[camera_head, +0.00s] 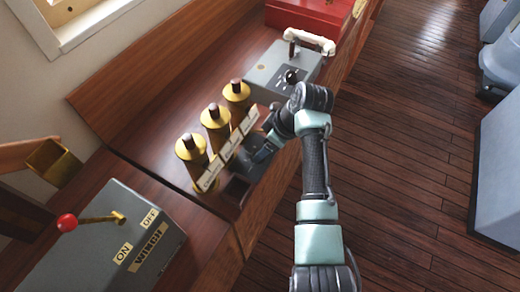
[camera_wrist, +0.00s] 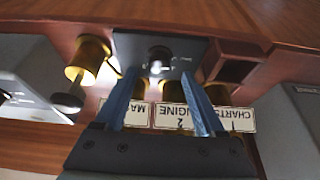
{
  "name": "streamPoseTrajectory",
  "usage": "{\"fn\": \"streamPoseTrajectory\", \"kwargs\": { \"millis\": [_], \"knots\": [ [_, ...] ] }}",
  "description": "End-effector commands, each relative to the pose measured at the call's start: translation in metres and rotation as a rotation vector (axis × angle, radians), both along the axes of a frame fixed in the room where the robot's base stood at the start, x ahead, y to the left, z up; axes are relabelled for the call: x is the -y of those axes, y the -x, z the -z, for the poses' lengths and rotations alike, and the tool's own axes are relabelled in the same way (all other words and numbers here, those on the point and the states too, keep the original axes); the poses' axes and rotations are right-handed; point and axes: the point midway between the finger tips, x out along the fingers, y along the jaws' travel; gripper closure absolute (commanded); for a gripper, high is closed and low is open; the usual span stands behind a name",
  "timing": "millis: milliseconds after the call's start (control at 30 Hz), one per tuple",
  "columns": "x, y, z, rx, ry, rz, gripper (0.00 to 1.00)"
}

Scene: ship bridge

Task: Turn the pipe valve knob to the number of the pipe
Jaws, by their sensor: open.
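The valve knob (camera_wrist: 158,56) is small and dark, on a dark panel (camera_wrist: 127,48) with faint pale marks around it in the wrist view. Its pointer setting is too small to read. My gripper (camera_wrist: 160,78) is open, its two blue fingers on either side below the knob; whether they touch it I cannot tell. In the head view my gripper (camera_head: 258,153) is beside the brass pipes and hides the knob. Three brass pipes (camera_head: 216,125) stand in a row. Their labels (camera_wrist: 181,117) appear upside down in the wrist view, reading "CHARTS 1", "ENGINE 2" and a partly hidden "MA".
A grey box (camera_head: 262,66) with its own black knob (camera_head: 291,76) stands beyond the pipes, with a red box (camera_head: 312,12) behind. A winch box (camera_head: 85,255) with a red-tipped lever is at lower left. A square recess (camera_head: 237,190) lies near the panel.

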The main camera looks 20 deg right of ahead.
Motion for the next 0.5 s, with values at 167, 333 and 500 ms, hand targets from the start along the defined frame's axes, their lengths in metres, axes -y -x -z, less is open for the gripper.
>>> {"fn": "streamPoseTrajectory", "kwargs": {
  "millis": [167, 333, 500],
  "knots": [
    [-0.007, -0.008, 0.026, -0.001, 0.0, -0.001, 0.29],
    [-0.009, -0.012, 0.035, 0.002, 0.002, -0.001, 0.29],
    [-0.01, -0.013, 0.037, 0.002, 0.002, 0.0, 0.29]
  ]
}}
